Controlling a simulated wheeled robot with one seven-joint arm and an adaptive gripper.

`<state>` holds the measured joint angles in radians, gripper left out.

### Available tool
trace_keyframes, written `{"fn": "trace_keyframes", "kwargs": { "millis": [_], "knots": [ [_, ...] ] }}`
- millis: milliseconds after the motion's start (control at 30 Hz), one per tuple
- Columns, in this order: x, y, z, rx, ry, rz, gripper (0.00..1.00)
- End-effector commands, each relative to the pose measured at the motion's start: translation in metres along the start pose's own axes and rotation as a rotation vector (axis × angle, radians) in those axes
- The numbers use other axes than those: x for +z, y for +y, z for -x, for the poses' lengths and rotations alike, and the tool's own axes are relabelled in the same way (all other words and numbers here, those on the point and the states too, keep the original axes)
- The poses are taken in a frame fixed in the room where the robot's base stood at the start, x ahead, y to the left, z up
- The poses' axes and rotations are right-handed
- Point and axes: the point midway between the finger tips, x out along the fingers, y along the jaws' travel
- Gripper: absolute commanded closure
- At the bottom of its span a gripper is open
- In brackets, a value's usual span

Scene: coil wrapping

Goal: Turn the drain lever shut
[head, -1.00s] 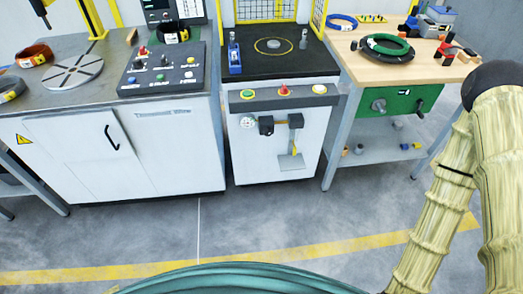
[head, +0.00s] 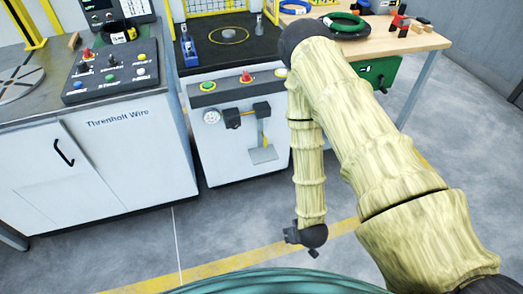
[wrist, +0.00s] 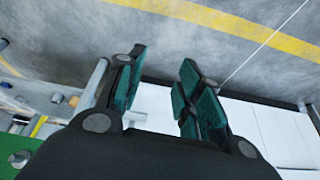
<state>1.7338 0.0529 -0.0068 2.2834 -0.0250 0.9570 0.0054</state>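The lever cannot be made out in the wrist view.
A round gauge (head: 211,116) and another black block (head: 232,118) sit left of the lever, under a button strip (head: 240,84). A white cabinet (head: 110,165) stands left. A wooden-topped bench (head: 400,42) stands right, partly behind my arm. The floor before the cabinets is clear.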

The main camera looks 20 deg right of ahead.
Motion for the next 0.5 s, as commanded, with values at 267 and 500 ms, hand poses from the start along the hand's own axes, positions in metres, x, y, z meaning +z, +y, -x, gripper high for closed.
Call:
{"fn": "trace_keyframes", "kwargs": {
  "millis": [267, 500],
  "knots": [
    [-0.087, 0.005, -0.110, -0.010, 0.351, 0.006, 0.64],
    [-0.164, 0.009, -0.167, -0.021, 0.652, 0.013, 0.64]
  ]
}}
